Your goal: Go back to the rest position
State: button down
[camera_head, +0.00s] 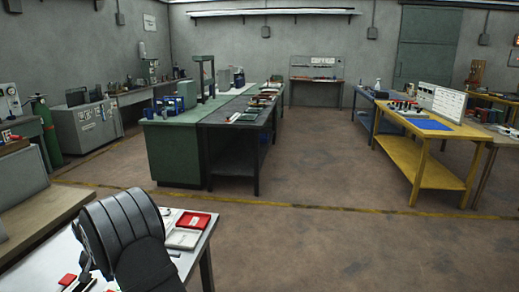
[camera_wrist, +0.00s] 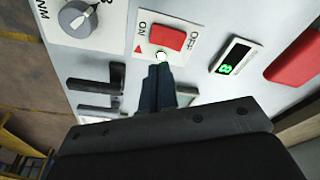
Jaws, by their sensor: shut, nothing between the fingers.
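My gripper (camera_wrist: 159,70) shows in the wrist view with its two dark fingers together and nothing between them. The fingertips point at a pale control panel (camera_wrist: 195,64), just below a red switch (camera_wrist: 166,38) marked ON and OFF. A small bright greenish-white spot sits right at the tips; whether the tips touch the panel I cannot tell. In the head view my black arm covers the lower left, and the gripper itself is hidden there.
The panel also carries a grey knob (camera_wrist: 77,18), dark levers (camera_wrist: 95,87), a small display with a green digit (camera_wrist: 233,56) and a large red part (camera_wrist: 298,62). In the head view, a red tray (camera_head: 195,221) lies on the near table. The floor (camera_head: 320,245) to the right is clear.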

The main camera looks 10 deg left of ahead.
dwell(0.3)
notch_tip(320, 180, down, 7)
dwell(0.5)
jog(key=shift+r, duration=0.1)
jog(key=s+d+r+m, duration=0.1)
jog(key=s+r+m, duration=0.1)
jog(key=r, duration=0.7)
jog(key=s+d+r+m+y, duration=0.1)
jog(key=r+m, duration=0.2)
jog(key=r, duration=0.7)
jog(key=shift+s+d+t, duration=0.25)
jog(key=shift+s+t, duration=0.05)
jog(key=shift+s, duration=0.05)
jog(key=c, duration=2.2)
grip_release()
jog(key=shift+r, duration=0.1)
